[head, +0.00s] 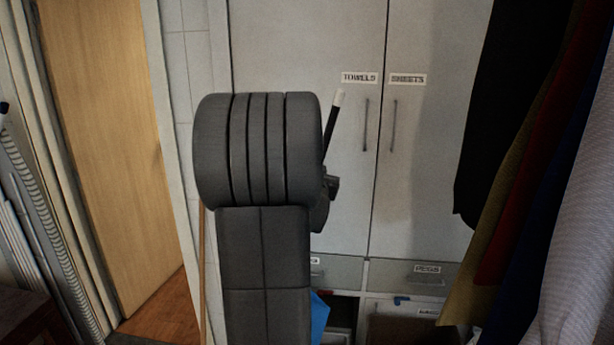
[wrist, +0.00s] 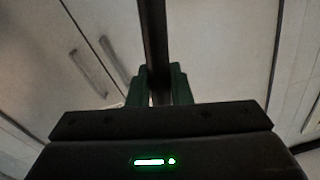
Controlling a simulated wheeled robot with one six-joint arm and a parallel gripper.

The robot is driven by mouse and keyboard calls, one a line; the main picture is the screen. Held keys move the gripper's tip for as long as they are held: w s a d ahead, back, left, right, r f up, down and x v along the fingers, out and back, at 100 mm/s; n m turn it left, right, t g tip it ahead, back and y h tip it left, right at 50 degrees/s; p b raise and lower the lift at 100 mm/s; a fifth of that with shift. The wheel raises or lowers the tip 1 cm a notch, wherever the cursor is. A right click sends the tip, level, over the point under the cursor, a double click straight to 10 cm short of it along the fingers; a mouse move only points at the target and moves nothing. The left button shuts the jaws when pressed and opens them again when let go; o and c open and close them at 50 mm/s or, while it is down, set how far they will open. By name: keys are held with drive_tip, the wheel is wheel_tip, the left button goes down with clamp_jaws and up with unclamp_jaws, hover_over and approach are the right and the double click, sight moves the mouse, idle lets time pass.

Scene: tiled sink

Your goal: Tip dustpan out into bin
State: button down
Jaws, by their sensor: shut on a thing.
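My gripper (wrist: 159,88) is shut on a dark, straight rod (wrist: 154,35) in the wrist view; it looks like the dustpan's handle. In the head view the rod (head: 333,125) rises tilted above my gripper (head: 330,186), with a white tip, in front of the grey cupboard. My own arm hides most of my gripper and the rod's lower part. A small blue patch (head: 319,316) shows beside my arm low down; I cannot tell if it is the pan. I cannot make out a bin in either view.
Tall cupboard doors (head: 300,45) labelled towels and sheets stand ahead, with labelled drawers (head: 418,277) and open compartments below. Dark and coloured cloths (head: 510,180) hang at the right. A wooden door (head: 105,140) is at the left, with a ribbed hose (head: 35,200) nearby.

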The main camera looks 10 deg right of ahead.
drive_tip(key=s+d+f+m+b, duration=0.2)
drive_tip(key=s+d+f, duration=0.2)
drive_tip(key=d, duration=0.9)
drive_tip(key=s+d+f+m+h+b, duration=0.1)
drive_tip(key=s+d+f+m+b, duration=0.1)
drive_tip(key=s+d, duration=0.5)
drive_tip(key=shift+s+d+f+m, duration=0.35)
drive_tip(key=shift+d+f+m, duration=0.6)
drive_tip(key=shift+d, duration=1.95)
drive_tip(key=shift+f, duration=0.1)
drive_tip(key=shift+t, duration=0.3)
